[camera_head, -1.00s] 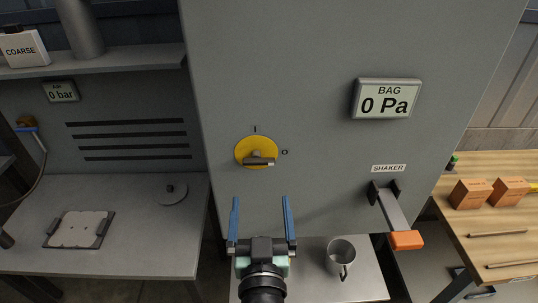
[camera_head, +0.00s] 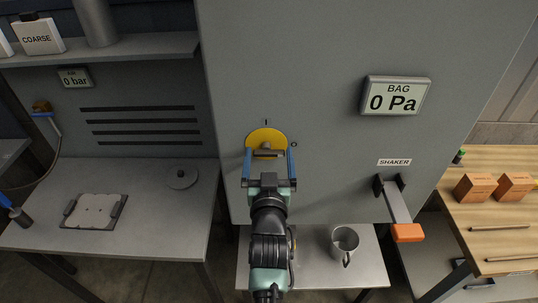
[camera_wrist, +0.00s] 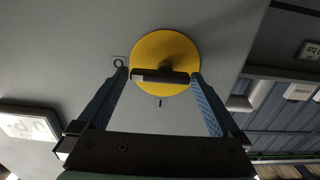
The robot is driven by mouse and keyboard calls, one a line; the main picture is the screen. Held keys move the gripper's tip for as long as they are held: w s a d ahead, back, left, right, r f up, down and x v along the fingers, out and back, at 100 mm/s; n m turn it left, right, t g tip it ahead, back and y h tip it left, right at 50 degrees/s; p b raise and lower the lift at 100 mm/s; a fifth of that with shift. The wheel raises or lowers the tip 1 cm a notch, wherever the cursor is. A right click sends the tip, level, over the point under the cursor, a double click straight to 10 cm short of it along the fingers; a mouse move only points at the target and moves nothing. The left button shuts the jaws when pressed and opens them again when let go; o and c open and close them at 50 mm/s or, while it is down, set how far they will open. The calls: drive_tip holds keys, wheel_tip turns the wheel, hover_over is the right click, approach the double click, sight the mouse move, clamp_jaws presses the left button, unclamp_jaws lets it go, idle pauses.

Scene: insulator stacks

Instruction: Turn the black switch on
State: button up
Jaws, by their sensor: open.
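The black switch (camera_head: 268,153) is a bar handle on a round yellow disc (camera_head: 266,137) on the grey cabinet front. An "I" mark is above the disc and an "O" mark is to its right. The handle lies horizontal. In the wrist view, which is upside down, the black switch (camera_wrist: 160,76) crosses the yellow disc (camera_wrist: 165,45). My gripper (camera_head: 268,157) is open, with its blue fingers at the two ends of the handle. In the wrist view, my gripper (camera_wrist: 158,75) has the handle between its fingertips. I cannot tell whether they touch it.
A lever with an orange grip (camera_head: 408,232), under a SHAKER label, sticks out at the right. A metal mug (camera_head: 344,241) stands on a low shelf below. The BAG display (camera_head: 396,96) reads 0 Pa. The cabinet front around the disc is otherwise clear.

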drive_tip(key=c, duration=1.1)
drive_tip(key=shift+o, duration=0.2)
drive_tip(key=shift+n+b, duration=0.3)
drive_tip(key=shift+b, duration=0.05)
drive_tip(key=n+b, duration=0.2)
drive_tip(key=n, duration=0.1)
drive_tip(key=n+b, duration=0.1)
drive_tip(key=n, duration=0.4)
drive_tip(key=shift+a+r, duration=0.15)
drive_tip(key=n, duration=0.5)
drive_tip(key=shift+a+r+n, duration=0.1)
drive_tip(key=shift+a+n, duration=0.1)
drive_tip(key=shift+n, duration=0.2)
drive_tip(key=shift+a+n+p, duration=0.15)
drive_tip(key=shift+n+p, duration=0.6)
drive_tip(key=shift+n, duration=1.05)
